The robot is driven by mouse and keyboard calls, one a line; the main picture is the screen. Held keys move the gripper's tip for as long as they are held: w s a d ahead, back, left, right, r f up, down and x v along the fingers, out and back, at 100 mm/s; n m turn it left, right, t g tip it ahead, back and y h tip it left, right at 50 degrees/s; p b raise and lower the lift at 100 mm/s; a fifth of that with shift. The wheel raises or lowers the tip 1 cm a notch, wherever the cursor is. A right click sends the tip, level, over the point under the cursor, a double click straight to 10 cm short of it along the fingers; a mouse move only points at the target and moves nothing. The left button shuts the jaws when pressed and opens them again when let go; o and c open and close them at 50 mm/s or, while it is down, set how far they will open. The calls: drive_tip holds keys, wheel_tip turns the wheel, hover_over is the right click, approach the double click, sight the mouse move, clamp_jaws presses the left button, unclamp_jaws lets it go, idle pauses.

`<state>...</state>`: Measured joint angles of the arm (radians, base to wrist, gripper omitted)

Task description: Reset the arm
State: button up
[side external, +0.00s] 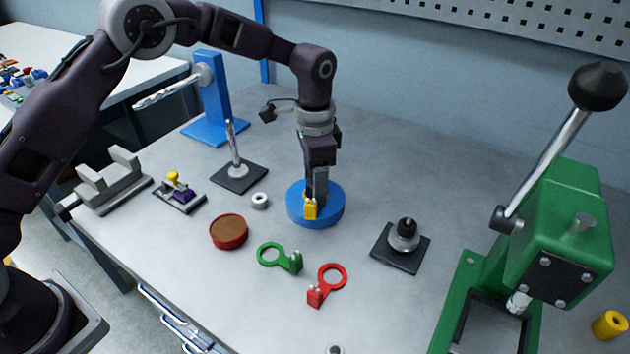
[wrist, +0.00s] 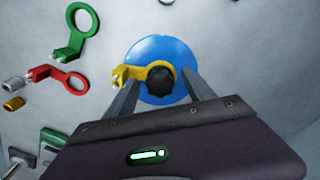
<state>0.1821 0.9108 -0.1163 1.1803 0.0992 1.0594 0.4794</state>
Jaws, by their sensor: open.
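My gripper (side external: 318,195) is over the blue round base (side external: 330,212) in the middle of the table, pointing down. In the wrist view my gripper (wrist: 157,88) is open, with its two fingers apart on either side of a black knob (wrist: 160,80) and a yellow ring part (wrist: 131,73). The yellow part sits on the blue base (wrist: 165,52), its ring around the knob. The yellow part also shows in the side view (side external: 310,209) beside the fingers. I cannot tell whether a finger touches it.
A green ring part (side external: 270,255) and a red ring part (side external: 330,278) lie in front. A black plate with a knob (side external: 402,245) is to the right, before a green press (side external: 560,240). A brown-topped red tin (side external: 229,232) and an upright rod stand (side external: 236,172) are left.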

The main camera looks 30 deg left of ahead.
wheel_tip(320, 180, up, 7)
drive_tip(key=shift+a+r, duration=0.1)
drive_tip(key=s+a+r+n+t, duration=0.1)
drive_tip(key=s+a+r+n, duration=0.15)
drive_tip(key=s+r, duration=0.4)
drive_tip(key=s+a+r+n+t, duration=0.1)
drive_tip(key=s+a+r+t, duration=0.1)
drive_tip(key=s+a+r, duration=0.35)
drive_tip(key=s+a+n+t, duration=0.1)
drive_tip(key=s+a+n, duration=0.1)
drive_tip(key=s, duration=0.8)
drive_tip(key=s+a+n+t, duration=0.1)
drive_tip(key=s+n, duration=0.2)
drive_tip(key=s, duration=0.8)
drive_tip(key=shift+a+f+t, duration=0.3)
drive_tip(key=shift+a, duration=0.05)
drive_tip(key=shift+n, duration=0.25)
